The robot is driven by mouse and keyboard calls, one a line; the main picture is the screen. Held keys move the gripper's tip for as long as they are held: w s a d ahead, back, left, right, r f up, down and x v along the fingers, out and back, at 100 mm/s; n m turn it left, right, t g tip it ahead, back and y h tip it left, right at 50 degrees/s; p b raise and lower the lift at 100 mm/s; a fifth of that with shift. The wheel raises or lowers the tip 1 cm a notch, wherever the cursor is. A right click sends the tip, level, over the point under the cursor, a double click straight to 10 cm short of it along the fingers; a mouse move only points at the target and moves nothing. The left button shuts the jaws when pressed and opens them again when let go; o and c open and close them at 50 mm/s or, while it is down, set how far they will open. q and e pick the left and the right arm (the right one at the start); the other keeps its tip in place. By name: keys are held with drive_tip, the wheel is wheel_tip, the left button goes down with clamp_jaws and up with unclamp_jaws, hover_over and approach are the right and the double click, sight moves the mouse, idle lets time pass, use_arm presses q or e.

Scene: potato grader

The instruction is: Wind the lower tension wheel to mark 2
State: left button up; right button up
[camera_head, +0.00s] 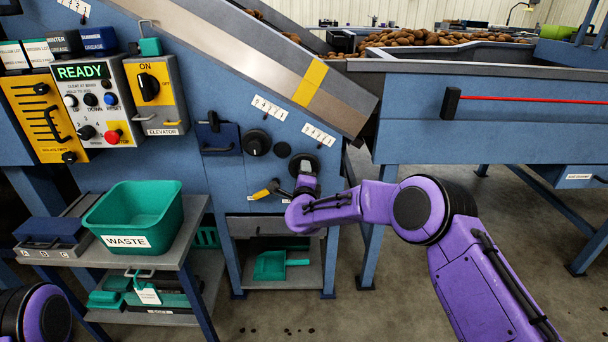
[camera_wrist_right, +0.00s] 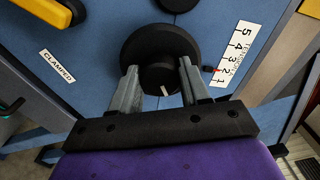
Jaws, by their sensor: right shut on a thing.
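The lower tension wheel (camera_head: 304,161) is a black round handwheel on the blue panel, down and right of a second black wheel (camera_head: 257,142). My right gripper (camera_head: 306,184) is at this lower wheel. In the right wrist view its two grey fingers (camera_wrist_right: 162,85) are shut on the hub of the wheel (camera_wrist_right: 158,42), one on each side. A white line shows on the hub between the fingers. The white tension scale (camera_wrist_right: 234,55), numbered 1 to 5, is beside the wheel; a small red pointer (camera_wrist_right: 218,70) sits about level with 2. My left gripper is out of view.
A yellow lever (camera_head: 264,190) is just left of my right gripper; a CLAMPED label (camera_wrist_right: 57,67) shows in the wrist view. A green WASTE bin (camera_head: 135,222) stands on the side shelf. The hopper (camera_head: 480,110) with potatoes is at the right. Open floor lies below it.

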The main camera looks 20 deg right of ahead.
drive_tip(key=shift+f, duration=0.15)
drive_tip(key=o, duration=1.1)
drive_tip(key=shift+c, duration=0.2)
drive_tip(key=shift+s, duration=0.1)
drive_tip(key=v, duration=1)
drive_tip(key=shift+s+p, duration=0.25)
drive_tip(key=shift+p, duration=0.05)
